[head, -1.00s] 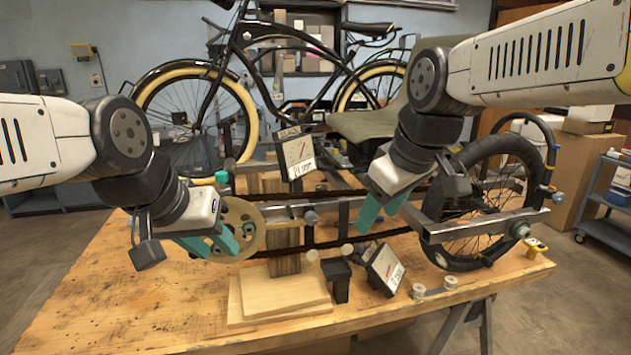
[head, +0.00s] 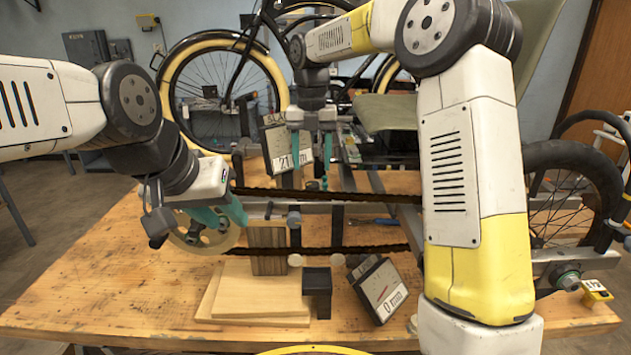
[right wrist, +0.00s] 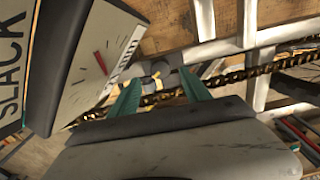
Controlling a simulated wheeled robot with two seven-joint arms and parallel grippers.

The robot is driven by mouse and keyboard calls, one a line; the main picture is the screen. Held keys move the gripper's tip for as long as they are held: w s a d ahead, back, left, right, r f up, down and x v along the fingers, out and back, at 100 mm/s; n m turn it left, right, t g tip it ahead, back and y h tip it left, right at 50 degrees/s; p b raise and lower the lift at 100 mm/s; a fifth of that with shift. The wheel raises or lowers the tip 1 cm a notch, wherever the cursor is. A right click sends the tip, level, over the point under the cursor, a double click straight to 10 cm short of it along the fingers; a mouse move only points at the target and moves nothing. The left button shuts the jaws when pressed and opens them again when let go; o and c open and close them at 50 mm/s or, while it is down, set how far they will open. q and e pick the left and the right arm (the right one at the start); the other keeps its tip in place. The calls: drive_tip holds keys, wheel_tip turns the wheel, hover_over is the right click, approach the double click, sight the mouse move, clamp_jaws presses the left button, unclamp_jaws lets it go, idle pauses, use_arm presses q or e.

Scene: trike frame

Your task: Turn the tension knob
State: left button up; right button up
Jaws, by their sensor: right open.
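My right gripper (head: 312,178) is open and points down over the chain beside the upper gauge. In the right wrist view its two teal fingers (right wrist: 160,100) stand apart, with a small grey, knob-like part (right wrist: 160,74) beyond and between them; I cannot tell whether they touch it. A small dark grey knob-like part (head: 294,217) sits on the frame rail below the gripper in the head view; I cannot tell for sure that it is the tension knob. My left gripper (head: 222,214) is at the cream chainring (head: 190,240); its grip is unclear.
The upper gauge (head: 278,148) reads about 21 mm and stands close beside my right gripper. A lower gauge (head: 384,290) reads 0 mm. The chain (head: 360,249) runs across to the rear wheel (head: 570,200). The table's left part (head: 90,290) is clear.

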sight(312, 183)
wheel_tip(312, 183, down, 7)
drive_tip(key=shift+f, duration=0.15)
drive_tip(key=shift+c, duration=0.3)
clamp_jaws()
drive_tip(key=shift+m, duration=0.4)
